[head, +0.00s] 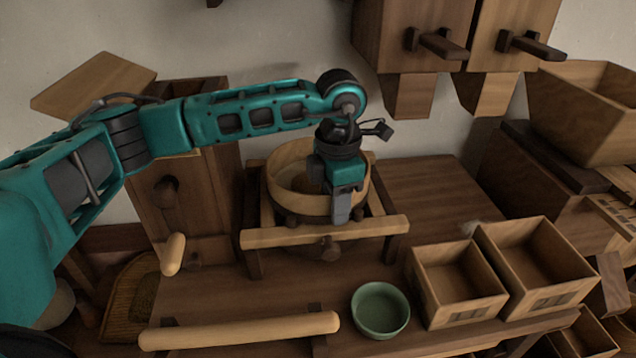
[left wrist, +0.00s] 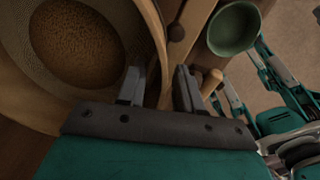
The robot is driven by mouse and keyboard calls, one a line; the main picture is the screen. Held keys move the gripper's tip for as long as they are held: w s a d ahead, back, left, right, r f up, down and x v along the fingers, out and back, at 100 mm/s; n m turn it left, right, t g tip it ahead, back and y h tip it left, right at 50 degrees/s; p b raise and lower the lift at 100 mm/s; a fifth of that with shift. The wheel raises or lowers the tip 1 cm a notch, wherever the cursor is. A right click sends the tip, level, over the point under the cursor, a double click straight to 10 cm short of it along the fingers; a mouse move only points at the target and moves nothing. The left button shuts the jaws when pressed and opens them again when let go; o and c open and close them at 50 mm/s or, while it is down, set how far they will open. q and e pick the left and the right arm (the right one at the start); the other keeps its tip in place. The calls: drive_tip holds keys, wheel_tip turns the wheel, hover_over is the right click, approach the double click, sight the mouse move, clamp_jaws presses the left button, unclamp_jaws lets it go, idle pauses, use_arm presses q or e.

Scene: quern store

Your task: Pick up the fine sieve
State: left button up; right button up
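The fine sieve (head: 300,204), a round pale wooden hoop, sits on a wooden stand (head: 290,237) on the bench. In the left wrist view its hoop (left wrist: 151,22) and a round brown, grainy middle (left wrist: 75,45) show at the upper left. My left gripper (head: 341,212) points down at the front right of the hoop. In the left wrist view its two fingers (left wrist: 158,88) are apart, with the hoop's wall running down between them. Gaps seem to show beside the wall, so the fingers look open.
A green bowl (head: 380,310) and two wooden boxes (head: 455,283) (head: 535,262) stand at the front right of the bench. A pale wooden roller (head: 240,330) lies along the front. Cabinets (head: 415,40) with protruding handles hang above right.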

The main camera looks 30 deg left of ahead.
use_arm(q)
clamp_jaws()
drive_tip(key=shift+r, duration=0.15)
idle(0.5)
wheel_tip(320, 180, up, 20)
drive_tip(key=p, duration=0.2)
idle(0.4)
